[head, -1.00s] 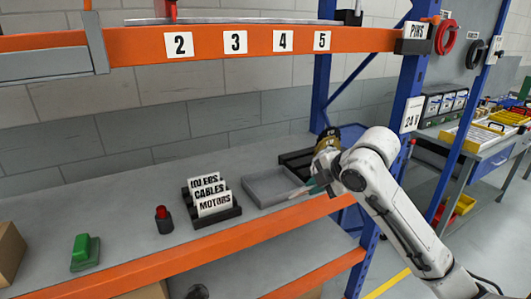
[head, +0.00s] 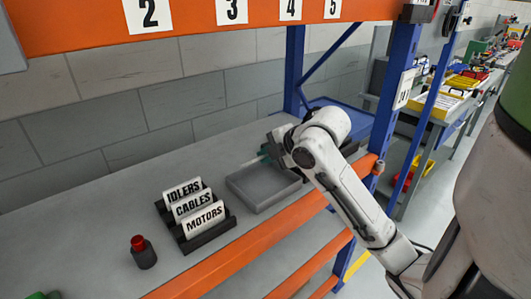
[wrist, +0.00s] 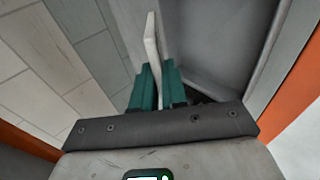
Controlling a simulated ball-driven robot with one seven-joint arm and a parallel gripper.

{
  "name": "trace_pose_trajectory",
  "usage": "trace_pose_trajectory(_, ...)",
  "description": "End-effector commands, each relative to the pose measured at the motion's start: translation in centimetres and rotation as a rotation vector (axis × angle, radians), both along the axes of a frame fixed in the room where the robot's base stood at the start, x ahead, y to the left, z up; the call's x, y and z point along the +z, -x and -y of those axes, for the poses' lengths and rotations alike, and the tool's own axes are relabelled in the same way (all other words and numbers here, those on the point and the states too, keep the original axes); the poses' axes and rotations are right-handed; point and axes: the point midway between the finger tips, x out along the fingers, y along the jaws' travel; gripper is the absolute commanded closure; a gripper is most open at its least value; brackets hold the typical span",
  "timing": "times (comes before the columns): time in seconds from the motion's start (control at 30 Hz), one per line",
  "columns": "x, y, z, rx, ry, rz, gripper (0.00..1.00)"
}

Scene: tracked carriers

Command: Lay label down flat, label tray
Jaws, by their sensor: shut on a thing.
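My gripper (head: 265,153) is at the back right of the grey label tray (head: 236,187) in the head view. In the wrist view its two teal fingers (wrist: 158,78) are shut on a thin white label (wrist: 153,42), seen edge-on and standing up from the fingertips. Any print on the label is hidden. The tray's grey inside (wrist: 215,35) shows to the right of the label in the wrist view. I cannot tell whether the label touches the tray. In the head view the held label cannot be made out.
A black rack (head: 212,236) holds white labels reading IDLERS, CABLES and MOTORS, left of the tray. A dark stamp with a red top (head: 144,254) stands further left. A blue tray (head: 355,118) lies behind my arm. A blue post (head: 387,105) rises right of my arm.

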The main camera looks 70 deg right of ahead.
Motion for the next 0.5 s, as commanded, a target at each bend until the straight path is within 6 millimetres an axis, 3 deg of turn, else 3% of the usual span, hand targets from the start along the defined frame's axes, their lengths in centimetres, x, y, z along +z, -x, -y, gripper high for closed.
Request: trace_pose_trajectory(0.5,-4.0,0.0,0.0,-0.001,-0.001,0.001,1.0)
